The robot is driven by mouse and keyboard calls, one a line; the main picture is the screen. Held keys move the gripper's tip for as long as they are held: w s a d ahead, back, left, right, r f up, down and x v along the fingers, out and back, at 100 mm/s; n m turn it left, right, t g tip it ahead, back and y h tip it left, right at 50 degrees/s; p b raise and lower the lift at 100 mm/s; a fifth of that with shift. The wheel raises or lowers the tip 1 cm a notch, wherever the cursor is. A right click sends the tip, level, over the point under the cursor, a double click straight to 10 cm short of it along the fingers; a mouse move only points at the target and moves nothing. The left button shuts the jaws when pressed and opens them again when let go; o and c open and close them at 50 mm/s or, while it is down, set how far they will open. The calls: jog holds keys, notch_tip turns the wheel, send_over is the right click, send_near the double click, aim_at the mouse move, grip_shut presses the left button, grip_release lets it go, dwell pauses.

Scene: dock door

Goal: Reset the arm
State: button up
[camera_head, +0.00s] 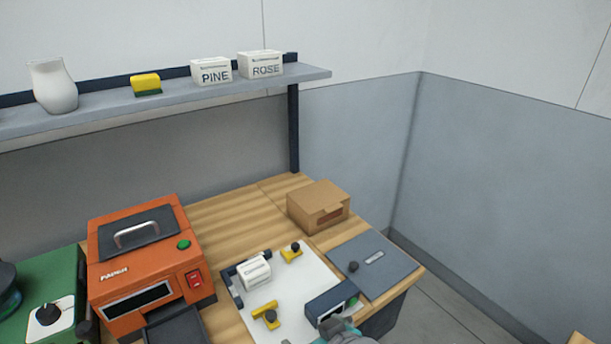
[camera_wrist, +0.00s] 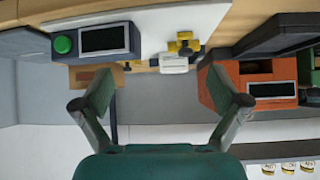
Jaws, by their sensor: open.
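My gripper (camera_wrist: 162,95) is open in the wrist view, its two green and grey fingers spread wide with nothing between them. The wrist picture shows the bench upside down. The head view shows only a teal and grey part of my arm at the bottom edge, beside the dark box with a green button (camera_head: 331,303). That box also shows at the upper left of the wrist view (camera_wrist: 72,42). No other object is named by the task.
An orange machine (camera_head: 145,255) and a green unit (camera_head: 42,300) stand at left. A white board (camera_head: 290,300) bears a white block (camera_head: 254,272) and yellow clamps (camera_head: 265,314). A cardboard box (camera_head: 318,206) sits behind. A shelf (camera_head: 180,100) overhangs the bench's back.

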jog(key=s+d+f+m+t+h, duration=0.3)
jog(key=s+d+f+m+t, duration=0.1)
jog(key=s+d+f, duration=0.85)
jog(key=s+d+r+m+t+h, duration=0.1)
jog(key=s+d+r, duration=0.1)
jog(key=s, duration=0.8)
jog(key=s+d+r+t+h, duration=0.1)
jog(key=s+d, duration=0.1)
jog(key=s, duration=0.8)
jog(key=shift+d+r+m+t, duration=0.25)
jog(key=shift+r+m+t, duration=0.05)
jog(key=shift+r+m, duration=0.1)
